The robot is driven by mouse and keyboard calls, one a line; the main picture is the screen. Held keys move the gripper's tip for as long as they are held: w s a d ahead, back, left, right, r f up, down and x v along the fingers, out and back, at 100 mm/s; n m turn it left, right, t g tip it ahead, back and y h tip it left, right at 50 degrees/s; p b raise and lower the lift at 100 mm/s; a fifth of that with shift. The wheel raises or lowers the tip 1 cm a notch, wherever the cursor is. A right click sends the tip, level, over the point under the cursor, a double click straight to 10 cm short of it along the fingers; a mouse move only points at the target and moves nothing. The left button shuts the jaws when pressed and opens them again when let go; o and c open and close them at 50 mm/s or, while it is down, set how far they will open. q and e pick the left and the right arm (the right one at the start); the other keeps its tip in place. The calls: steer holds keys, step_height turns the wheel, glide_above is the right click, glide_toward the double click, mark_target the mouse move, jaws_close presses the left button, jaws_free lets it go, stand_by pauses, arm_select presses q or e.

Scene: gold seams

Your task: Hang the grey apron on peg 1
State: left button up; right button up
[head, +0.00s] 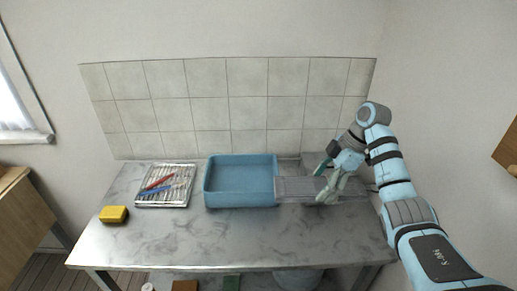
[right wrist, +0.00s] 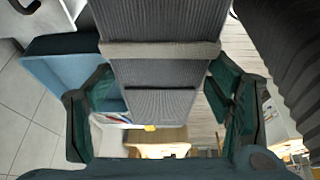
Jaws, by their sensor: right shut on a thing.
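The grey apron (head: 296,186) stretches out flat to the right of the blue basin in the head view; I cannot tell whether it touches the worktop. In the right wrist view the apron (right wrist: 160,75) is ribbed grey cloth with a pale band across it and a dark slit below. My right gripper (head: 331,176) is at the apron's right part, shut on it. Its two green fingers stand on either side of the cloth in the wrist view (right wrist: 160,115). The exact grip spot is hidden. My left gripper is not in view. No peg shows in either view.
A blue basin (head: 240,201) stands mid-worktop. Left of it are a metal tray (head: 150,203) with red and blue items and a yellow block (head: 113,214). The front of the marble worktop (head: 240,240) is clear. A tiled wall (head: 220,80) rises behind; a brown edge (head: 508,150) shows far right.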

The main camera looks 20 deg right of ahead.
steer(key=b, duration=1.3)
glide_above(308, 233)
steer(key=d, duration=0.1)
steer(key=f, duration=1.4)
steer(key=shift+s+d+f, duration=0.1)
steer(key=shift+s+f, duration=0.1)
steer(key=shift+s, duration=0.05)
step_height(308, 233, down, 3)
steer(key=shift+f+p, duration=0.2)
steer(key=shift+p, duration=0.15)
steer(key=shift+f, duration=0.7)
steer(key=shift+f, duration=0.15)
steer(key=o, duration=1.3)
